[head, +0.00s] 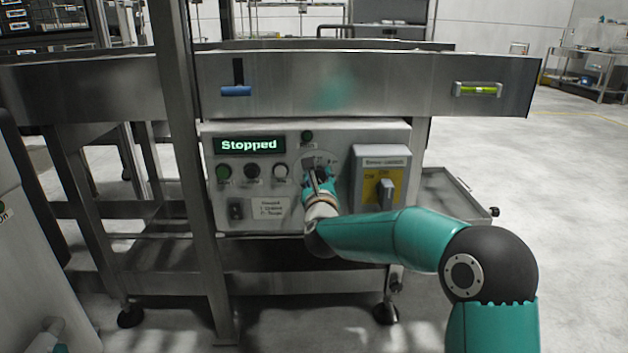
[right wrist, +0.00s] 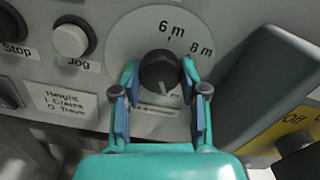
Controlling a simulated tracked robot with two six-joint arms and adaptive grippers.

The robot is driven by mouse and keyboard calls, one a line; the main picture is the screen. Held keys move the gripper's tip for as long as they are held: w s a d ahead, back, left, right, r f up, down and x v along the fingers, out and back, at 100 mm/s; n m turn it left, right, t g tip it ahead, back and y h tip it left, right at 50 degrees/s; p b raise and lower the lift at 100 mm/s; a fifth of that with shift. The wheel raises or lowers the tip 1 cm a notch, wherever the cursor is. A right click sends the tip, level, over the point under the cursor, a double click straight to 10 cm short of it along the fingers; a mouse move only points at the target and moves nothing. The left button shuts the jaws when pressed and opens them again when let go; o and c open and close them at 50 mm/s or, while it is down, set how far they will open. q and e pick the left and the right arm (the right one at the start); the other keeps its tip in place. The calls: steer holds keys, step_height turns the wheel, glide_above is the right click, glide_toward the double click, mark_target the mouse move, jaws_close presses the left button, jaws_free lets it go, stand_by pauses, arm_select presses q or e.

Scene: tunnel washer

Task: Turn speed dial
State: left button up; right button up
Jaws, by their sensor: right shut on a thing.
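The speed dial is a dark round knob (right wrist: 159,72) on a light grey round scale plate (right wrist: 128,33) with marks such as "6 m" and "8 m". My right gripper (right wrist: 160,82) has one finger on each side of the knob and is shut on it. In the head view my right gripper (head: 318,180) is at the control panel (head: 222,185) and hides most of the dial. A green display (head: 249,145) on the panel reads "Stopped". My left gripper is not in view.
Left of the dial are several buttons; one white button (right wrist: 72,40) is labelled "Jog". A grey switch box (head: 366,165) with a yellow plate juts out close to the right of my gripper. A steel post (head: 185,180) stands in front of the panel's left edge.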

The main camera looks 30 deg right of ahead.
steer(key=shift+a+f, duration=0.1)
steer(key=shift+f, duration=0.2)
steer(key=o, duration=1.1)
steer(key=shift+w, duration=0.1)
steer(key=shift+o, duration=0.2)
steer(key=shift+r, duration=0.1)
steer(key=shift+s, duration=0.25)
steer(key=v, duration=1.1)
steer(key=shift+s+a, duration=0.15)
steer(key=shift+s, duration=0.1)
